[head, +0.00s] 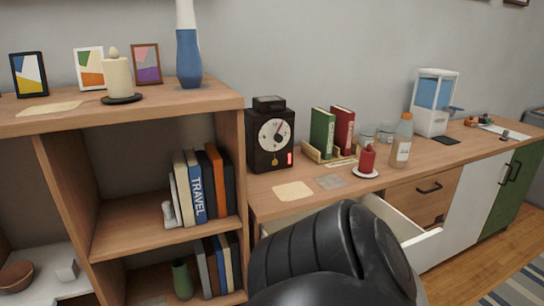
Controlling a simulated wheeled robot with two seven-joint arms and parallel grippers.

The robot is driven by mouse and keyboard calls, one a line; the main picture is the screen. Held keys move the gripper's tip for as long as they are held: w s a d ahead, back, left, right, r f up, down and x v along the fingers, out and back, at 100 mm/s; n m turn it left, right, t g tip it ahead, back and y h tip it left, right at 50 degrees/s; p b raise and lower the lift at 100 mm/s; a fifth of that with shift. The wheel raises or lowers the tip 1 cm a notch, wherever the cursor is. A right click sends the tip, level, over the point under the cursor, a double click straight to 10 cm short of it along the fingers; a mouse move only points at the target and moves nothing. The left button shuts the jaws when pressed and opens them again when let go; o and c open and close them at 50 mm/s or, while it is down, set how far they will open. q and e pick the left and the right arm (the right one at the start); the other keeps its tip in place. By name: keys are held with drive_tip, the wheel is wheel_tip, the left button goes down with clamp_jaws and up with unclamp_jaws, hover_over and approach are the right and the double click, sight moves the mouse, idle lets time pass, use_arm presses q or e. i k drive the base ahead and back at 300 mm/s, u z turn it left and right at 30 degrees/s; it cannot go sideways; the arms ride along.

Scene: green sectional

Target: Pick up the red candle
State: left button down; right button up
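The red candle (367,158) stands upright on a small white dish (365,173) on the wooden counter (270,203), near its front edge. A clear bottle with an orange cap (402,142) stands just to its right. A dark, rounded part of my own arm fills the bottom middle, in front of the counter. Neither of my grippers shows, so their fingers cannot be seen. Nothing is seen touching the candle.
A drawer (405,222) below the candle is pulled open, partly hidden by my arm. A black clock (270,135), books in a holder (322,135) and a white dispenser (433,103) stand on the counter. A taller bookshelf (237,150) rises at left.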

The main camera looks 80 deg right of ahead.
sight(366, 159)
drive_tip(key=k, duration=1.4)
drive_tip(key=z, duration=1.55)
drive_tip(key=i, duration=0.25)
drive_tip(key=z, duration=0.05)
